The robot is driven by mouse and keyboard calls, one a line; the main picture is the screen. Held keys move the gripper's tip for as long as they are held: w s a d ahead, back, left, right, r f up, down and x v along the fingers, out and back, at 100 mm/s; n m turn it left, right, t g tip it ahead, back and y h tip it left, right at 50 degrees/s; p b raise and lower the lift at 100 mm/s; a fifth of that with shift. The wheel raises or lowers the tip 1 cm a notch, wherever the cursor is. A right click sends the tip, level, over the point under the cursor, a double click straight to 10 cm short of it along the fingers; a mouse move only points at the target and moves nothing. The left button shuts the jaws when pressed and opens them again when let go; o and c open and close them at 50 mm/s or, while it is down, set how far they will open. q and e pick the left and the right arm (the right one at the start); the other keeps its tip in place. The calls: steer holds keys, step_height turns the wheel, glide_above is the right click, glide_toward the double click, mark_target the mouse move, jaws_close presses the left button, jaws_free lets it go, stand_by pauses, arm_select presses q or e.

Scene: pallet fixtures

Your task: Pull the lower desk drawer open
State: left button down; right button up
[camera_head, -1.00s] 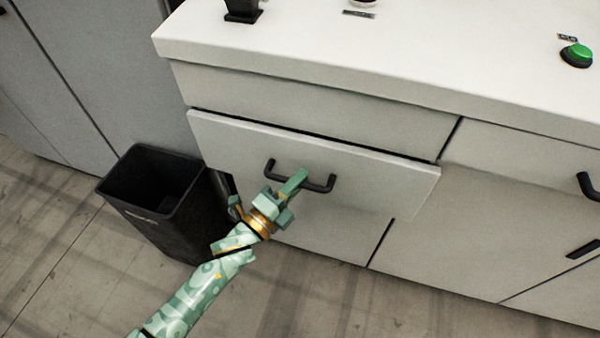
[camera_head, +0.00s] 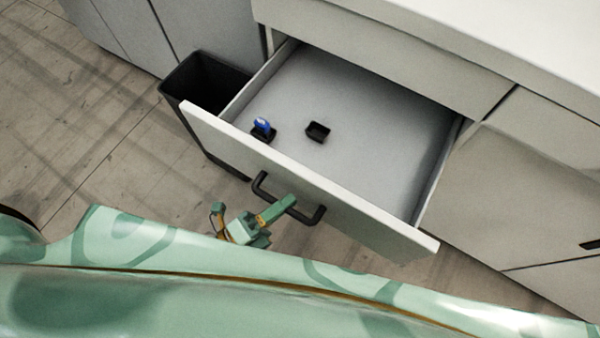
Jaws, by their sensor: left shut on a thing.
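The lower desk drawer (camera_head: 340,188) is pulled well out of the white desk, and its grey inside shows from above. Its black bar handle (camera_head: 310,217) is on the front panel. My left gripper (camera_head: 280,207) is shut on the handle near its middle. Inside the drawer are a small black holder with a blue item (camera_head: 263,129) and a small black open box (camera_head: 318,131). My right gripper is not in view.
A black bin (camera_head: 205,78) stands on the floor left of the drawer, close to its side. The desk body and other fronts (camera_head: 545,190) lie to the right. Part of my own body covers the bottom of the view.

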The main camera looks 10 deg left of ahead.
arm_select(q)
steer(key=shift+s+a, duration=0.25)
steer(key=shift+s, duration=0.5)
steer(key=shift+s+a, duration=0.2)
steer(key=shift+s, duration=0.5)
steer(key=shift+s+a, duration=0.25)
steer(key=shift+s, duration=0.5)
steer(key=c, duration=1.4)
jaws_free()
steer(key=v, duration=1.6)
steer(key=shift+s, duration=0.2)
steer(key=shift+a, duration=0.1)
